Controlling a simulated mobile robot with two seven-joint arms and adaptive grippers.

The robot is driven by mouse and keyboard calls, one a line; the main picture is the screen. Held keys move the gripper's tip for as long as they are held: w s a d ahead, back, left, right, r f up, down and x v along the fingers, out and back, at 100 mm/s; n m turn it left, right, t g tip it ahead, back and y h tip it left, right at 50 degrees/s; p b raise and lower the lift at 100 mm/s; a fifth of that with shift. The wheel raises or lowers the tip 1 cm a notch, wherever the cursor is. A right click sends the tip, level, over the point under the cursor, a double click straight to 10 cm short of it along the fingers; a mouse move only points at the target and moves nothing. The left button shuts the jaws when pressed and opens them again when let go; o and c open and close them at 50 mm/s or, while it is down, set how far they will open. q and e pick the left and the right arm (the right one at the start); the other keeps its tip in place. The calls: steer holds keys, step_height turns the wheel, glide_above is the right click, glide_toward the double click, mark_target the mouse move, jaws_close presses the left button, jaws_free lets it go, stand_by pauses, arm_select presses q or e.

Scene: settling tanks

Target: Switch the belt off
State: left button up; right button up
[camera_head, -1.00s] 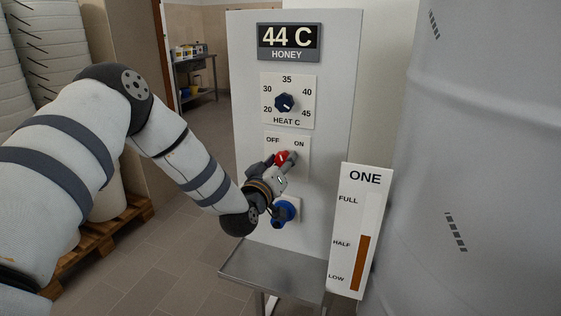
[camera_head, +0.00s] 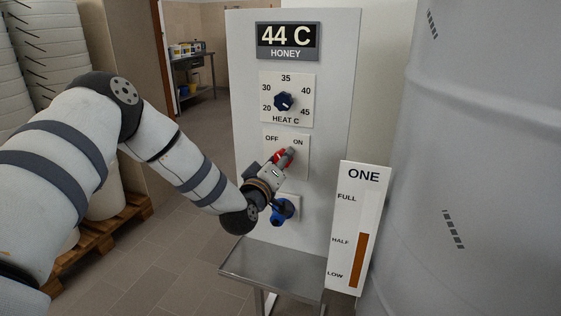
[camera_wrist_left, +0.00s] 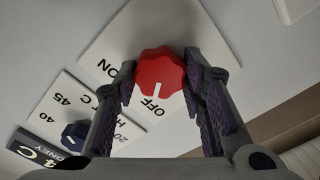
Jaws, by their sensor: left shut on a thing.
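The red knob (camera_head: 279,158) is on a white plate (camera_head: 303,170) marked OFF and ON, on the pale panel (camera_head: 340,100). My left gripper (camera_head: 285,158) is at the knob and partly covers it in the head view. In the left wrist view, the two fingers are shut on the red knob (camera_wrist_left: 160,72), one on each side. The knob's white mark points towards the word OFF (camera_wrist_left: 152,107). My right gripper is not in view.
A dark blue heat knob (camera_head: 284,101) is above, under a 44 C honey display (camera_head: 288,40). A blue fitting (camera_head: 284,210) is just below the gripper. A metal shelf (camera_head: 270,262) juts out below. A large grey tank (camera_head: 470,130) and a level gauge (camera_head: 355,225) stand right.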

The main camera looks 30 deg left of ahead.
arm_select(q)
steer(key=shift+f, duration=0.1)
steer(key=o, duration=1.1)
steer(key=shift+o, duration=0.2)
steer(key=v, duration=1.2)
steer(key=shift+f, duration=0.1)
